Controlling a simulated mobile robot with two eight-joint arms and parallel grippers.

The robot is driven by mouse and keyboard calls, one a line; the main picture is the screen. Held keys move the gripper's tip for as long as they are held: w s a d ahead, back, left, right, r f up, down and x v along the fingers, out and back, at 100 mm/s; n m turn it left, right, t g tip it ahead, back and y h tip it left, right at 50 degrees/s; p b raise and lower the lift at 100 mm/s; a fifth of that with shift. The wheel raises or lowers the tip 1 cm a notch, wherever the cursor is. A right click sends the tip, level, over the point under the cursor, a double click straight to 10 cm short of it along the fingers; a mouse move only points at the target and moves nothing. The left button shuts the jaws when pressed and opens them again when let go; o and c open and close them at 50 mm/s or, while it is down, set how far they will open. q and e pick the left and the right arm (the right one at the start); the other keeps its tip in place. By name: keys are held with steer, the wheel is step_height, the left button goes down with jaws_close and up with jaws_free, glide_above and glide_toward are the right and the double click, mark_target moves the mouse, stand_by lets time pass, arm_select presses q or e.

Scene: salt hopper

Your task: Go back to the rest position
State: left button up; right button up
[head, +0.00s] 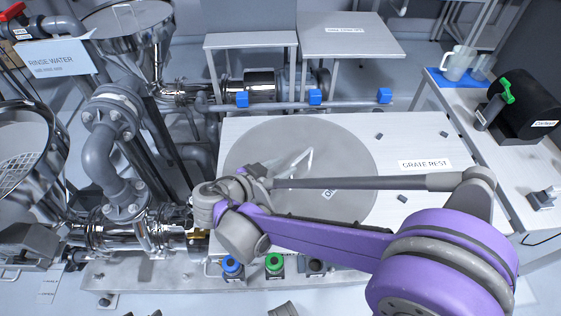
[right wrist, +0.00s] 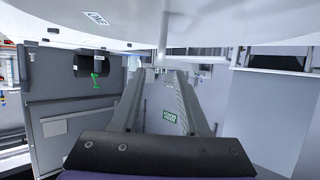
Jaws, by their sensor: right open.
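My right arm, purple and grey, reaches in from the lower right across the worktop. Its wrist bends near the left rim of a large grey disc. My right gripper (head: 298,161) points up and right over the disc (head: 350,150). In the right wrist view the two grey fingers (right wrist: 160,75) stand apart, with nothing held between them. The pale disc (right wrist: 230,18) fills the top there, bearing a small label, and a thin post (right wrist: 163,40) shows past the fingertips. I cannot tell whether a finger touches it. My left gripper is not in view.
The white worktop (head: 425,185) carries a GRATE REST label and several small grey blocks. Steel pipework and grey valves (head: 110,150) crowd the left. Blue and green buttons (head: 274,263) line the front. A black machine (head: 525,100) stands on the right bench.

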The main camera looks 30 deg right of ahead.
steer(key=shift+s+d+n+y, duration=0.15)
steer(key=shift+s+n+y, duration=0.15)
steer(key=s+n+y+p, duration=0.2)
steer(key=s+n, duration=0.1)
steer(key=shift+d+g+p, duration=0.3)
steer(key=shift+d+p, duration=0.05)
steer(key=shift+p, duration=0.05)
steer(key=s+n+y+p, duration=0.1)
steer(key=s+n+y, duration=0.1)
steer(key=s+a+n+y+p, duration=0.1)
steer(key=s+n+y+p, duration=0.1)
steer(key=shift+s+a, duration=0.15)
steer(key=s+a+r+n+t+y+p, duration=0.2)
steer(key=s+a+r+n+y+p, duration=0.1)
steer(key=a+n+y, duration=0.3)
steer(key=shift+s+a+n+p, duration=0.3)
steer(key=shift+s+p, duration=0.25)
steer(key=shift+p, duration=0.25)
